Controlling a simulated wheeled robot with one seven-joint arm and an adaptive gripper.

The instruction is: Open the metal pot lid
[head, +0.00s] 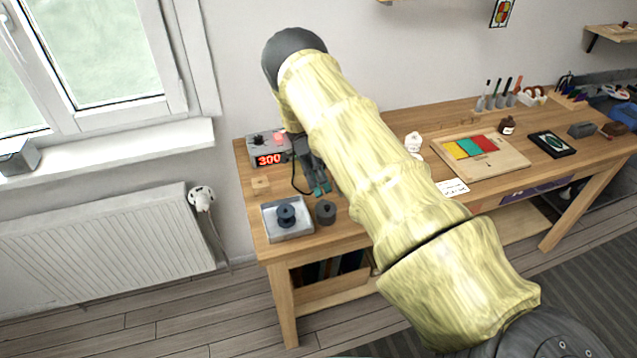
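A small dark grey round pot (325,214) stands on the wooden workbench, near its front left edge. A small knob shows on top, and the lid appears to be on it. My gripper (320,189), dark with teal tips, hangs behind and slightly left of the pot in the picture, apart from it as far as I can tell. My arm covers part of the gripper. It is too small to tell whether the fingers are open or shut.
Left of the pot is a pale tray (270,230) with a dark spool-like piece (286,214). A box with a red "300" display (268,150) stands behind.

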